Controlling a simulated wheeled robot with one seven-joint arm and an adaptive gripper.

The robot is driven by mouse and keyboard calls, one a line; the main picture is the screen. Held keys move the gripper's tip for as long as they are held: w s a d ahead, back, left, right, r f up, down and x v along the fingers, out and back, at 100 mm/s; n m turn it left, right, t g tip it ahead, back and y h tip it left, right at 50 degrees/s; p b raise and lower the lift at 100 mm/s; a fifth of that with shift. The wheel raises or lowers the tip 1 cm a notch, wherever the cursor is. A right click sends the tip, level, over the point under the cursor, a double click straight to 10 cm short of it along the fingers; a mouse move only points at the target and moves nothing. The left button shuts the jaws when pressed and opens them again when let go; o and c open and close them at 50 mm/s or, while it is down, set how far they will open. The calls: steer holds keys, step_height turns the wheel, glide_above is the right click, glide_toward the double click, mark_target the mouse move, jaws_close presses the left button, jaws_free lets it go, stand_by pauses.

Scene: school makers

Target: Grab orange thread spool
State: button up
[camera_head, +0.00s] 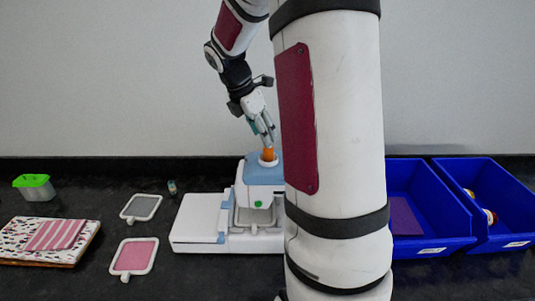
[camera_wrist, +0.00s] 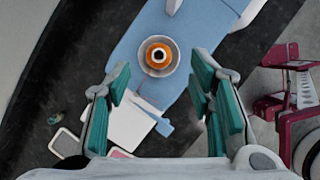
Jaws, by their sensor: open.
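The orange thread spool (camera_head: 268,154) stands on top of a blue and white machine (camera_head: 262,175). In the wrist view the spool (camera_wrist: 158,52) is seen from above, sitting in a round grey dish on the machine's blue top (camera_wrist: 128,50). My gripper (camera_head: 270,136) is just above the spool in the head view. In the wrist view my gripper (camera_wrist: 160,88) is open and empty, with its teal finger pads apart on either side below the spool. My arm hides the machine's right part in the head view.
Two blue bins (camera_head: 428,244) stand at the right. Small framed screens (camera_head: 133,258), folded fabric (camera_head: 55,236) and a green-lidded container (camera_head: 35,187) lie at the left. A small spool (camera_head: 172,187) stands behind the machine's left end.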

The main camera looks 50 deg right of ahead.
mark_target(268, 153)
steer(key=shift+p+x, duration=0.4)
steer(key=shift+x, duration=2.55)
steer(key=shift+d, duration=0.1)
steer(key=shift+c, duration=0.3)
steer(key=c, duration=1)
